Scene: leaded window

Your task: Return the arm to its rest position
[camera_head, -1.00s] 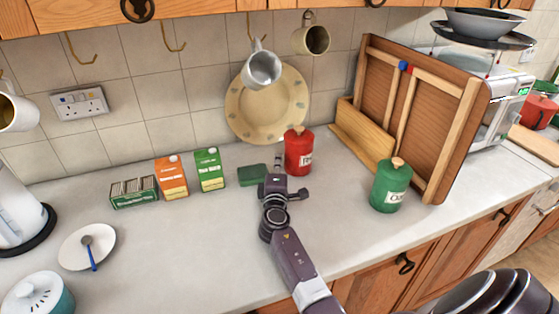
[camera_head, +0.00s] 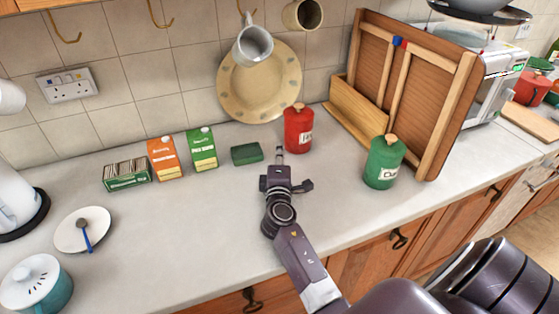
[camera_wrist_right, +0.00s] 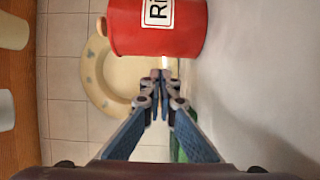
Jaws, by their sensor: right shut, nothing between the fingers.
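My right gripper (camera_head: 280,155) is above the counter, pointing toward the back wall, in the head view. It is shut and empty. In the right wrist view its closed fingertips (camera_wrist_right: 160,88) show in front of a red canister (camera_wrist_right: 160,25). The red canister (camera_head: 299,129) stands upright on the counter, just beyond and to the right of the gripper. I cannot tell whether they touch, but the canister is not between the fingers. My left gripper is not in view.
A green canister (camera_head: 384,163) stands right of my arm, by a wooden rack (camera_head: 410,90). The front middle counter is clear.

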